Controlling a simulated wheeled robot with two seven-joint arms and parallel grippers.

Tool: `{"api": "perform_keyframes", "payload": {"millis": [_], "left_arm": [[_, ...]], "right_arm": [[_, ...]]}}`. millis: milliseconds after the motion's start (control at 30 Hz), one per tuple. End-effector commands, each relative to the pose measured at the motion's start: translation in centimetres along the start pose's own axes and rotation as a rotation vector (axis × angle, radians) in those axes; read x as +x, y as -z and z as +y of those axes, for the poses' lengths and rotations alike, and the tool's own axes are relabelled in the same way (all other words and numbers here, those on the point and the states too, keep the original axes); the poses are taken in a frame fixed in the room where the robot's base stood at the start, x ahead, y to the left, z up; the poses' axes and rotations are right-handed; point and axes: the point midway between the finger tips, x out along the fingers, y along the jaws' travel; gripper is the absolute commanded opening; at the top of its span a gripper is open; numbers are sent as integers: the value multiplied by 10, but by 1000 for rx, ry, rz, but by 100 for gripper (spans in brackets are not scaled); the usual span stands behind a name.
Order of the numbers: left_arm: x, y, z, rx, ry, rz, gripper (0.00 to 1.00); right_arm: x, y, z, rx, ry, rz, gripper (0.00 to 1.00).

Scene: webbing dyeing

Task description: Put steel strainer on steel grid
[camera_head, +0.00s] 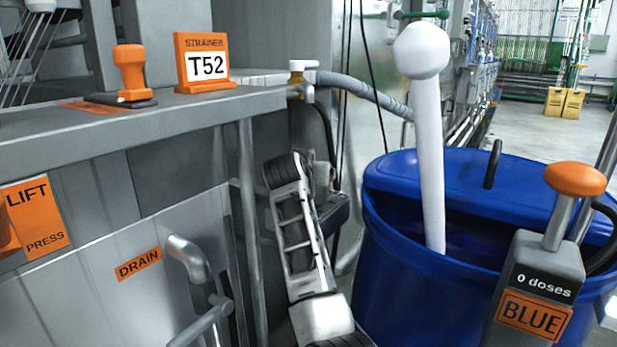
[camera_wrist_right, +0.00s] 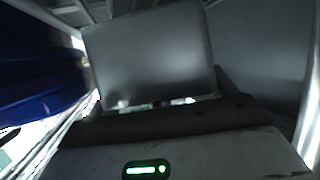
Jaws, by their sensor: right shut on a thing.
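My right arm shows in the middle of the head view, left of the blue barrel, and its fingertips are largely hidden there. In the right wrist view a grey metal piece (camera_wrist_right: 150,55) stands right beyond the dark edge of my right gripper (camera_wrist_right: 155,110). It looks like the steel strainer held in the jaws, though its full shape is not visible. The right gripper is shut on it. I cannot make out the steel grid. My left gripper is not in view.
The blue barrel (camera_head: 385,265) stands at the right with a white round-topped rod (camera_head: 428,130) in it. A BLUE dispenser (camera_head: 535,285) with an orange knob is in front. An orange-handled stamp (camera_head: 131,72) sits on the ledge. A pipe handle (camera_head: 190,260) juts out below.

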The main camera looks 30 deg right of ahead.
Motion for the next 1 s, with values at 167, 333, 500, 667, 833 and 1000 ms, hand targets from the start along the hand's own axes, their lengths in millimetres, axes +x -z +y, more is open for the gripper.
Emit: {"api": "perform_keyframes", "payload": {"millis": [167, 333, 500, 667, 833, 1000], "left_arm": [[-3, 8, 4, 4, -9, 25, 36], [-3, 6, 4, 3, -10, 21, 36], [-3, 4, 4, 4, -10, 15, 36], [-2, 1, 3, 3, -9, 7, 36], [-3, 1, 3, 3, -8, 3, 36], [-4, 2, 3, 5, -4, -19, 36]], "right_arm": [[0, 0, 0, 2, 0, 5, 52], [1, -3, 0, 1, 0, 4, 52], [2, -5, 0, 1, 0, 2, 100], [2, -6, 0, 1, 0, 2, 100], [-4, -1, -1, 1, 2, 2, 100], [-34, 0, -1, 3, 4, 2, 100]]}}
